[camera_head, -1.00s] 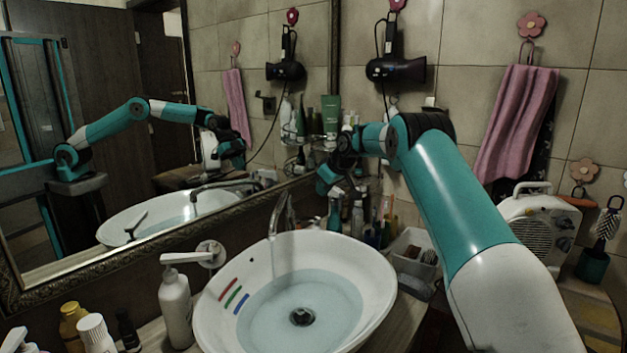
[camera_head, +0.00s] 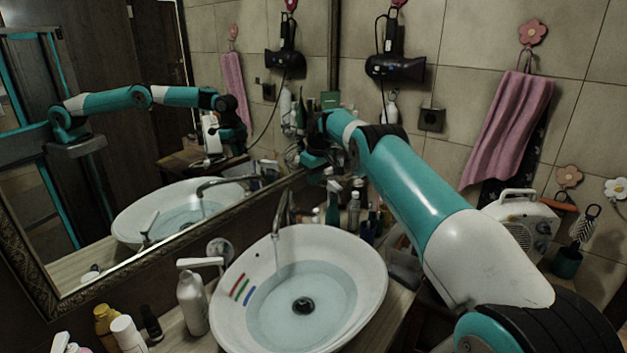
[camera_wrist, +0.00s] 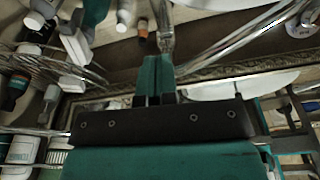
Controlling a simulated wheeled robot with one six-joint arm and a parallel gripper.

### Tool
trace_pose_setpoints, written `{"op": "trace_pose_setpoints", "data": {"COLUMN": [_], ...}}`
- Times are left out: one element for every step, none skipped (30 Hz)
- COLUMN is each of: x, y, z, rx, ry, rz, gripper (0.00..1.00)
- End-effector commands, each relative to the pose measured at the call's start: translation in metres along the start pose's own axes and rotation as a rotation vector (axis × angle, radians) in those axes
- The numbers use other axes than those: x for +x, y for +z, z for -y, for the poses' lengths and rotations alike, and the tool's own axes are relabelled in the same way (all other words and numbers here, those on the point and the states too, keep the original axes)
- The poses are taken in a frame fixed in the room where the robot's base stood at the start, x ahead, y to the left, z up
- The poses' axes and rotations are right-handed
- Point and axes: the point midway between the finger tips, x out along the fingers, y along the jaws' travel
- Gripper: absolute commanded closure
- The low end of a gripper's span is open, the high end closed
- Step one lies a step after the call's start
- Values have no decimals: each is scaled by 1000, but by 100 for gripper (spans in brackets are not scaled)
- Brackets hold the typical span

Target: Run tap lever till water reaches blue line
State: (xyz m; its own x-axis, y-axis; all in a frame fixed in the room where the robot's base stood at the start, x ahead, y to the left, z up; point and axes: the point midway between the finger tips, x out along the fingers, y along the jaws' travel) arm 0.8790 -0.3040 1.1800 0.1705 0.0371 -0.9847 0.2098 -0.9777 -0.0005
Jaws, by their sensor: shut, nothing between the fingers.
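The white oval basin (camera_head: 372,300) holds pale blue water (camera_head: 325,315). Red, green and blue lines slant on its left inner wall. The blue line (camera_head: 249,296) is lowest, and the water's left edge lies close to it; I cannot tell whether it touches. The chrome tap (camera_head: 281,212) stands behind the basin, with a thin pale stream (camera_head: 279,258) below its spout. I cannot make out its lever clearly. My gripper (camera_head: 313,160) is above and right of the tap, near the mirror. In the wrist view its fingers (camera_wrist: 155,82) are shut and empty.
A soap pump bottle (camera_head: 193,300) stands left of the basin, with several small bottles farther left. Bottles (camera_head: 354,212) crowd the counter behind the basin, under my arm. The framed mirror (camera_head: 150,245) borders the back. A white heater (camera_head: 522,222) stands at right.

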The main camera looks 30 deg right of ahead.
Motion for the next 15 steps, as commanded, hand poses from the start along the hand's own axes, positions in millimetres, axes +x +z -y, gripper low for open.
{"op": "trace_pose_setpoints", "data": {"x": [17,23,31,38,44,53,59,65,74,79,84,90,94,96,99], "y": [3,3,4,5,6,8,8,9,11,12,13,14,15,15,16], "z": [0,0,-1,-1,-1,-2,-2,-3,-4,-4,-3,-1,0,-1,-1], "rx": [1,1,1,2,2,3,4,5,6,7,5,2,0,0,1], "ry": [-1,0,0,0,0,0,1,1,1,1,1,0,0,0,1], "rz": [1,0,0,0,1,0,-1,-1,0,-1,-1,0,0,-1,-1], "gripper": [100,100,100,100,100,100,100,100,100,100,100,100,100,100,100]}}
